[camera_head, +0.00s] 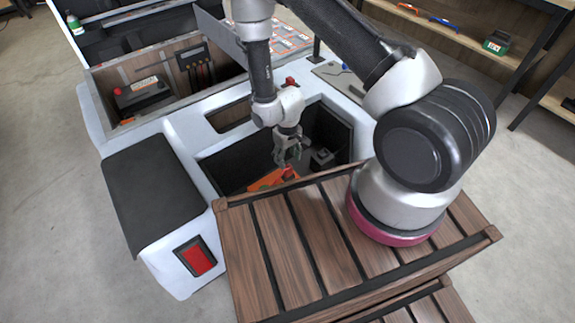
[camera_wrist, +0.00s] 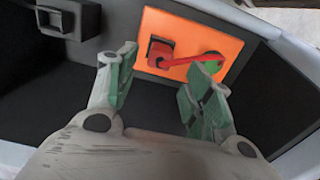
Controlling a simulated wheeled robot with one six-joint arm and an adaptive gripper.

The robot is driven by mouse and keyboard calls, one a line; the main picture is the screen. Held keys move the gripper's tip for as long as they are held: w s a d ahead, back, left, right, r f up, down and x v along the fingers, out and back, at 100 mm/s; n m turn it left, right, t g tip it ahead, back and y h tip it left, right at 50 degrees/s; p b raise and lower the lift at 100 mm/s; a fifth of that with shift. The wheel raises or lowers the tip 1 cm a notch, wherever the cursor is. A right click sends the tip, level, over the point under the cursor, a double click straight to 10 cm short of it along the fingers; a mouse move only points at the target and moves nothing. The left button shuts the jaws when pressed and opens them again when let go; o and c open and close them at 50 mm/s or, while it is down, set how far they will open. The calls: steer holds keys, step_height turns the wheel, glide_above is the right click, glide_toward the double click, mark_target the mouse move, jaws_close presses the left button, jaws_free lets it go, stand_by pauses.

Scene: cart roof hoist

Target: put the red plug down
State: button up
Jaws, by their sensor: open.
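My gripper (camera_head: 287,156) reaches down into the dark open compartment of the white cart, its fingers apart. In the wrist view my gripper (camera_wrist: 162,82) has nothing visible between its fingertips. An orange plate (camera_wrist: 190,27) lies beyond the fingers; it also shows in the head view (camera_head: 263,182). On it are a red block with a dark middle (camera_wrist: 160,50) and a red bar (camera_wrist: 190,61), partly hidden by the right finger. Another small red piece (camera_head: 291,81) stands on the cart top behind my arm. I cannot tell which red piece is the plug.
Compartment walls (camera_wrist: 285,90) surround my gripper closely. A dark grey block (camera_head: 322,158) sits inside, near its right wall. A battery (camera_head: 142,94) stands in the bay at left. A black pad (camera_head: 150,190) and a red rear light (camera_head: 196,257) are on the cart's near left.

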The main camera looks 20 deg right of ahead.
step_height(320, 180, up, 5)
step_height(320, 180, up, 15)
steer(key=t, duration=0.1)
glide_above(288, 167)
steer(key=w+d, duration=0.2)
steer(key=w, duration=0.2)
steer(key=s+d+r+m+t, duration=0.1)
steer(key=d+r, duration=0.1)
steer(key=r, duration=0.5)
steer(key=s+d+r+m, duration=0.1)
steer(key=d+r, duration=0.2)
steer(key=r, duration=0.5)
steer(key=s+d+r+t, duration=0.1)
steer(key=s+d+r, duration=0.3)
steer(key=s+r, duration=0.5)
steer(key=s+d+r+m+t, duration=0.1)
steer(key=s+d+r, duration=0.2)
steer(key=s+r, duration=0.6)
steer(key=s, duration=0.3)
steer(key=shift+d+r+m, duration=0.3)
steer(key=shift+d+r, duration=0.05)
steer(key=shift+d, duration=0.05)
steer(key=shift+w, duration=0.1)
